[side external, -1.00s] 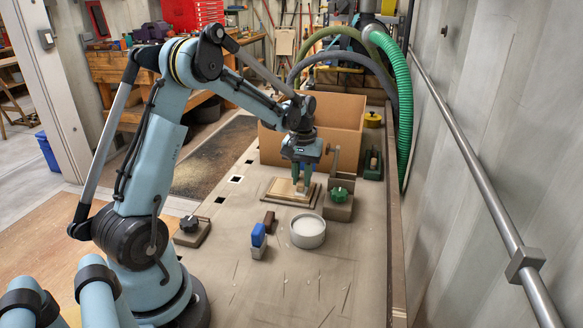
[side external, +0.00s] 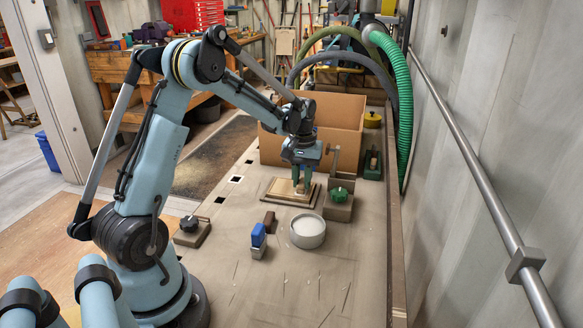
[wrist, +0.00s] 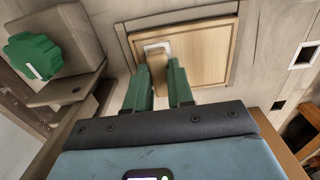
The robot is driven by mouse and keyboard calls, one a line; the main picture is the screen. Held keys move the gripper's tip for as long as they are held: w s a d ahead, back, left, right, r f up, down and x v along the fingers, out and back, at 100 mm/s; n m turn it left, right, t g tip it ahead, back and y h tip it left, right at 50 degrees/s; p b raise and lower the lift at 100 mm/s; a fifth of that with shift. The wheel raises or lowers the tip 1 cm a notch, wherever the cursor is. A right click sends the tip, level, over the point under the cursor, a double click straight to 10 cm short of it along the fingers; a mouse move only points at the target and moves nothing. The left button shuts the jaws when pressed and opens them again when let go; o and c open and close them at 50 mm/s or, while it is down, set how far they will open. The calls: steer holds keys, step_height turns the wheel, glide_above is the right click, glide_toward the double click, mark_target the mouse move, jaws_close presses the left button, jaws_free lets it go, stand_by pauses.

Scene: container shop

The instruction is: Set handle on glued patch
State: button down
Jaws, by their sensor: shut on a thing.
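A pale wooden panel (wrist: 205,50) lies in a wooden frame on the bench, also seen in the side view (side external: 288,189). A white glued patch (wrist: 157,46) shows on the panel at the handle's far end. My gripper (wrist: 160,78), also in the side view (side external: 302,184), is shut on a small wooden handle (wrist: 158,66), with one green finger on each side. The handle is over the panel and partly covers the patch. I cannot tell whether its underside touches the patch.
A cardboard box (side external: 338,118) is behind.

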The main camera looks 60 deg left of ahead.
steer(key=shift+f, duration=0.1)
steer(key=c, duration=0.9)
jaws_free()
steer(key=shift+r, duration=3.5)
